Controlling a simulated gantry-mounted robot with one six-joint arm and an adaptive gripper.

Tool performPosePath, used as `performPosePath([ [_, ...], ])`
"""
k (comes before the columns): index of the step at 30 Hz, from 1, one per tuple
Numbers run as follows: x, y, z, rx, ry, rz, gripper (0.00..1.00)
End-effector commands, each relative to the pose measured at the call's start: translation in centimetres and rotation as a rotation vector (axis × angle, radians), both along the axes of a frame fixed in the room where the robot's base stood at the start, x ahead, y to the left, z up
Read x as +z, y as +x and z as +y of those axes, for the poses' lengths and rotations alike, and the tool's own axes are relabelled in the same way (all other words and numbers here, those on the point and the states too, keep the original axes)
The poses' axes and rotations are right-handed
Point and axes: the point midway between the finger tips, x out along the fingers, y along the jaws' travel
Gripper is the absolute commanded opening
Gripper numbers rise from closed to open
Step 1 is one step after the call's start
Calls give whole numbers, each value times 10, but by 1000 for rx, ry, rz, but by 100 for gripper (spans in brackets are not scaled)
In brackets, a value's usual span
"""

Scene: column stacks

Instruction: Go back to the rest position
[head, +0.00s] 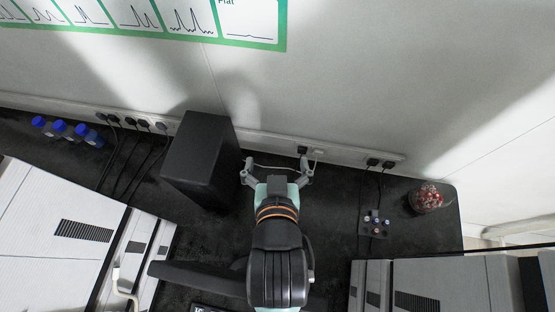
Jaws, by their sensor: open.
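My gripper (277,168) is in the middle of the head view, at the end of my dark arm with an orange band. Its two grey fingers are spread wide apart, and nothing shows between them. It is over the dark bench, just right of a black box-shaped unit and in front of the back wall. I cannot tell its exact height above the bench.
The black box (203,158) stands close to the gripper's left. Blue-capped bottles (68,132) are at the far left. A small vial rack (375,225) and a bowl of red items (427,198) are at right. White instruments (58,228) flank the front. Cables run from wall sockets.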

Motion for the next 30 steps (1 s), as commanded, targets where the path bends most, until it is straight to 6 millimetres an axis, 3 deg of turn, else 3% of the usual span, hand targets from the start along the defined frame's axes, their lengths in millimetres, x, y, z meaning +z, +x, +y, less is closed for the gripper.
performPosePath([
  [8, 7, 0, 0, 0, -1, -3, 100],
  [15, 66, 0, -1, -2, -3, -4, 100],
  [30, 58, 0, -1, -3, -4, -3, 100],
])
